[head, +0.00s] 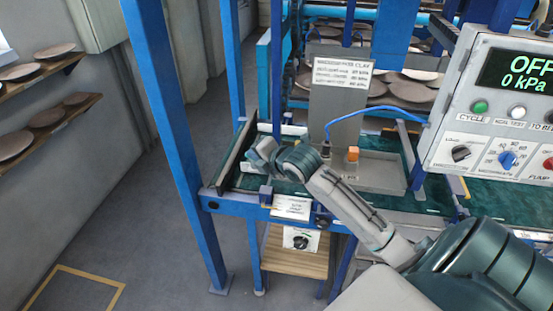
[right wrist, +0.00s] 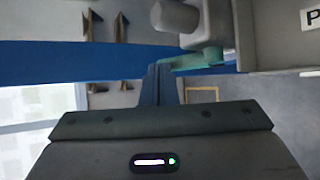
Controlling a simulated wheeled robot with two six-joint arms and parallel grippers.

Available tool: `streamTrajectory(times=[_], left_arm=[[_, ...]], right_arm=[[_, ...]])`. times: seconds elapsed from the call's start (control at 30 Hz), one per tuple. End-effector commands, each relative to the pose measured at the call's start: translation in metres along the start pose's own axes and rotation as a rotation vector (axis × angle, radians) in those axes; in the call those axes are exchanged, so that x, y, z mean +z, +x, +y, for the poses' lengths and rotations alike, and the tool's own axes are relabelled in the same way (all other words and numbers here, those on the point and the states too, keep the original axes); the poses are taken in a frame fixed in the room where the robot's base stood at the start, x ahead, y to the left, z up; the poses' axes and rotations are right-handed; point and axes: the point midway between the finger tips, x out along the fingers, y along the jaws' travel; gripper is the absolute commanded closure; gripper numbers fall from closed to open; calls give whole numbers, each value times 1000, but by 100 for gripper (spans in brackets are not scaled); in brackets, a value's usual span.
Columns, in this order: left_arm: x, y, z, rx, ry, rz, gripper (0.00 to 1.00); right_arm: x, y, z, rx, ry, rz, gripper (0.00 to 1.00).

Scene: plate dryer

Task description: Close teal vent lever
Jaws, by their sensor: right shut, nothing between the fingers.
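The teal vent lever (right wrist: 200,59) shows in the right wrist view as a thin bar below a grey rounded fitting (right wrist: 178,18). It lies roughly level across the picture, in front of a blue frame beam. My right gripper (right wrist: 158,68) is shut and empty, with its fingertips at the lever's left end. I cannot tell whether they touch it. In the head view my right gripper (head: 257,152) is over the left end of the green bench, and I cannot make out the lever there. My left gripper is not in view.
A control panel (head: 505,110) reading OFF, 0 kPa stands at the right. A grey labelled box (head: 338,105) and a tray with an orange block (head: 352,154) are beside my right arm. Blue posts (head: 172,130) rise left of the bench. Floor at the left is clear.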

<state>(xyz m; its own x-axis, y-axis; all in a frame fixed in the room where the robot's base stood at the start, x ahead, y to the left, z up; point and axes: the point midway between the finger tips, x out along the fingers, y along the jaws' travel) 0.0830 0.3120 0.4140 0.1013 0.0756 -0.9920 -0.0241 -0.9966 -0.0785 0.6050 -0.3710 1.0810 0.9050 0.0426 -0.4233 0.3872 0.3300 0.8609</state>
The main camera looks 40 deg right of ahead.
Motion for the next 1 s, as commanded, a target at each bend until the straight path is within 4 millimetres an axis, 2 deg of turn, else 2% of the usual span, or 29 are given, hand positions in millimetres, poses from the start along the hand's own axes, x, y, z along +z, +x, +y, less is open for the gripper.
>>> streamTrajectory(times=[0.4, 1.0], left_arm=[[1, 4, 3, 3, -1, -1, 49], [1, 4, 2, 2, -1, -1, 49]], right_arm=[[-10, 14, -2, 0, 2, 1, 100], [-13, 19, -4, 1, 0, 0, 100]])
